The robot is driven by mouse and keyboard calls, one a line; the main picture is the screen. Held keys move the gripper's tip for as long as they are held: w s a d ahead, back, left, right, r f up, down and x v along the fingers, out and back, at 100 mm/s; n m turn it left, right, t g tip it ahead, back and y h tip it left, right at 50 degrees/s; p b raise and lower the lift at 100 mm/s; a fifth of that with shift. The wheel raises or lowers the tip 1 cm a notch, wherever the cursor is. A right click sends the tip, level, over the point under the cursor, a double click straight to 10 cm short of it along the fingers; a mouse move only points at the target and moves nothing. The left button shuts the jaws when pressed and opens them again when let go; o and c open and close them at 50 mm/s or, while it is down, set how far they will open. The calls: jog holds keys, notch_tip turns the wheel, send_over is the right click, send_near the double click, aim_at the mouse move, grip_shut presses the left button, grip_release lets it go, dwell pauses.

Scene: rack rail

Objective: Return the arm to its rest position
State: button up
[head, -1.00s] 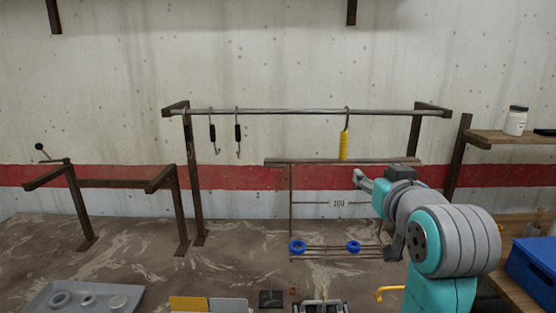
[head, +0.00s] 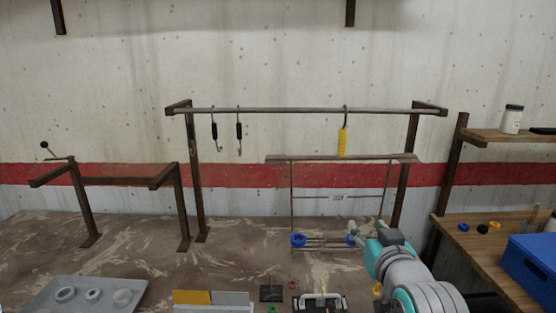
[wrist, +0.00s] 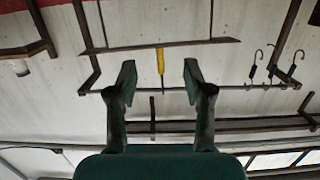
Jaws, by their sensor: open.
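My gripper (head: 364,233) is at the lower right of the head view, low in front of the rack, with my arm folded down behind it. In the wrist view, its two fingers (wrist: 160,82) stand apart with nothing between them. The wall and rack appear upside down beyond the fingers. A hook with a yellow handle (head: 342,142) hangs on the rail (head: 290,111), and it also shows in the wrist view (wrist: 160,62), well beyond the fingers.
Two black-handled hooks (head: 239,132) hang on the rail's left part. A wire frame with blue rings (head: 298,240) stands below the rail, close to my gripper. A grey tray (head: 45,300) lies front left. A blue bin (head: 530,262) sits on the right bench.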

jog(key=s+f, duration=0.9)
jog(key=f, duration=0.4)
jog(key=s+f, duration=0.8)
jog(key=f, duration=0.5)
jog(key=s+f, duration=0.2)
jog(key=s, duration=1.3)
jog(key=s+f+g, duration=0.1)
jog(key=s+f, duration=0.1)
jog(key=s, duration=1.4)
jog(key=shift+s+g, duration=0.15)
jog(key=shift+g, duration=0.15)
